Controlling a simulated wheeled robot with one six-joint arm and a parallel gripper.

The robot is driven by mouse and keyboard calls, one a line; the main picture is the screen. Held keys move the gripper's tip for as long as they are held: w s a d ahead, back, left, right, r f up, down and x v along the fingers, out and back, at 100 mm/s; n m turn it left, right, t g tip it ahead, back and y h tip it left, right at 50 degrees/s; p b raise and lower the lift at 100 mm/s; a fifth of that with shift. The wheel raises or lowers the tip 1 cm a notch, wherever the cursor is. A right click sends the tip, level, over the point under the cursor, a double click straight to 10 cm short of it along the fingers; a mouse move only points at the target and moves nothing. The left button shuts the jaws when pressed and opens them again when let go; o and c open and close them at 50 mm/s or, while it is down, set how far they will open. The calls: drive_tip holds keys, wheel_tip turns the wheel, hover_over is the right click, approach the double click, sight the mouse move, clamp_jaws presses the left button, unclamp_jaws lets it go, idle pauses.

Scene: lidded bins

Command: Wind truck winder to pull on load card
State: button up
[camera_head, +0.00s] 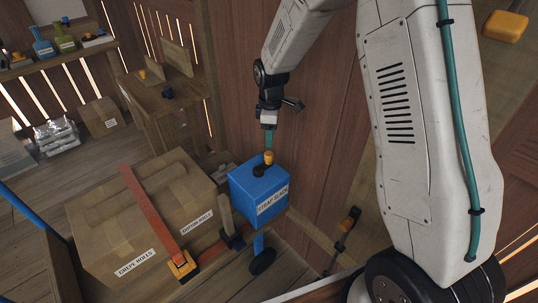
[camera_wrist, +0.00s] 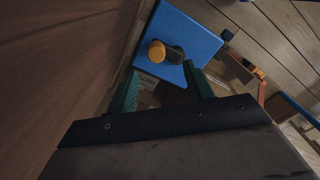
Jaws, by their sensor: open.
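A blue box (camera_head: 262,187) stands on a post beside the strapped load, with a dark crank and an orange knob (camera_head: 268,157) on top. This looks like the winder. A white card on its front (camera_head: 272,200) seems to read "STRAP SLACK". The wrist view shows the box top (camera_wrist: 192,30), its dark hub and the orange knob (camera_wrist: 157,53). My gripper (camera_head: 268,142) points down just above the knob, its teal fingers apart. In the wrist view the open fingers (camera_wrist: 161,70) are below the knob in the picture; contact cannot be told.
A large carton (camera_head: 95,225) marked "CREPE ROLLS" stands left of the box, under an orange strap (camera_head: 150,205) with a buckle. A wooden wall (camera_head: 240,80) rises close behind. A blue rail (camera_head: 25,210) is at far left.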

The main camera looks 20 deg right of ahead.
sight(269, 153)
drive_tip(key=shift+n, duration=0.4)
drive_tip(key=f, duration=0.7)
drive_tip(key=w+f, duration=0.1)
drive_tip(key=f, duration=0.2)
drive_tip(key=shift+w+a+f, duration=0.1)
drive_tip(key=shift+f, duration=0.2)
drive_tip(key=c, duration=1)
